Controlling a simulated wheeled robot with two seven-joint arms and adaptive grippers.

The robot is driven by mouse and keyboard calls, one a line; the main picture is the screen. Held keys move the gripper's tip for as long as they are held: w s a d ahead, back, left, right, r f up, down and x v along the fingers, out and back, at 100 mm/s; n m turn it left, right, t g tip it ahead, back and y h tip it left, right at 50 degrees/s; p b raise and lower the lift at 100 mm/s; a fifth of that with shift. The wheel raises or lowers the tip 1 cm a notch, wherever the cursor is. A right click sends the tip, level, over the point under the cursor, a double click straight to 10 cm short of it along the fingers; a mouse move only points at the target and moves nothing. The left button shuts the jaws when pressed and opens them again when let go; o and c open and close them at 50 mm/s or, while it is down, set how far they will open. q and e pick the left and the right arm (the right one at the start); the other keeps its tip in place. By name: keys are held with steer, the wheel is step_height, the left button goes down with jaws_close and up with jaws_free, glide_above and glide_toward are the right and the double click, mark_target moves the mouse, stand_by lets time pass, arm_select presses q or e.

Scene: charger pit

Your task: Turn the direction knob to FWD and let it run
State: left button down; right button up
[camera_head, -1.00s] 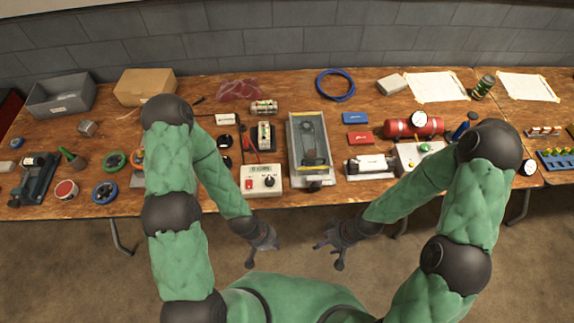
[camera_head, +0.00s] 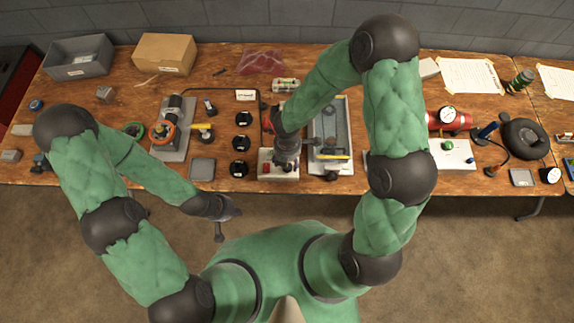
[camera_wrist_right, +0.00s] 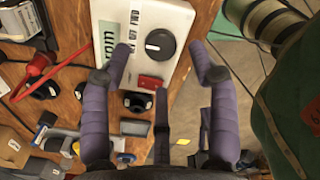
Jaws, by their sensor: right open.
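The white control box (camera_head: 278,176) stands at the table's front edge in the head view, partly hidden by my right gripper (camera_head: 286,160). In the right wrist view, the box (camera_wrist_right: 185,14) shows a round black knob (camera_wrist_right: 160,45), a red switch (camera_wrist_right: 150,81) and a green label. OFF and FWD lettering is beside the knob. My left gripper (camera_head: 224,214) is open and empty, in front of the table.
A grey open tray with a mechanism (camera_head: 342,112) stands just right of the box. Black round pieces (camera_head: 241,143) and a motor-like unit on a grey plate (camera_head: 172,145) are to the left. A red cylinder (camera_head: 448,118) is to the right. Floor in front is clear.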

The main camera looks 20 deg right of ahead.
steer(key=shift+f+b, duration=0.7)
steer(key=shift+f, duration=1.35)
steer(key=c, duration=1.1)
